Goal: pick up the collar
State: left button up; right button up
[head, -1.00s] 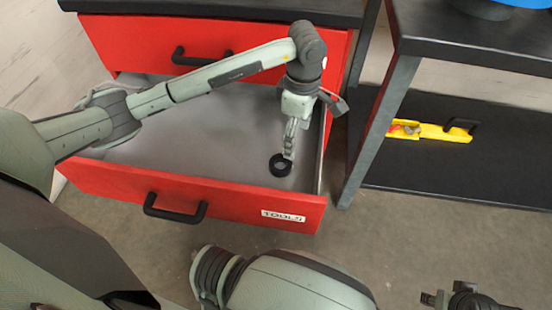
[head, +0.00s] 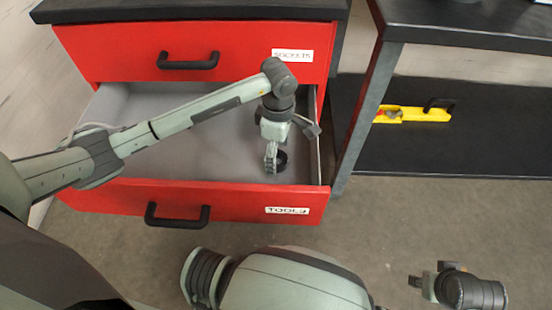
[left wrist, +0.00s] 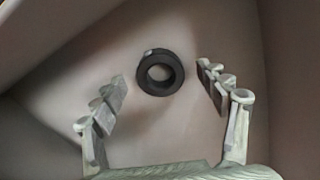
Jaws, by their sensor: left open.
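The collar (head: 281,160) is a small black ring lying on the grey floor of the open drawer marked TOOLS, near its right front corner. In the left wrist view the collar (left wrist: 160,72) lies flat, with a small light spot on its upper left rim. My left gripper (head: 271,171) is inside the drawer, pointing down, and partly covers the collar in the head view. In the left wrist view the left gripper (left wrist: 164,92) is open, its fingers apart on either side of the ring and not touching it. My right gripper (head: 422,283) shows small at the lower right.
The open drawer (head: 190,198) has a red front and grey walls close to my left gripper. A closed red drawer (head: 235,64) marked SOCKETS is above it. A dark shelf (head: 460,140) to the right holds a yellow tool (head: 425,114). The rest of the drawer floor is clear.

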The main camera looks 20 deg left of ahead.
pick_arm(q)
jog(key=shift+f, duration=0.5)
jog(key=c, duration=1.6)
jog(key=shift+w+r, duration=0.1)
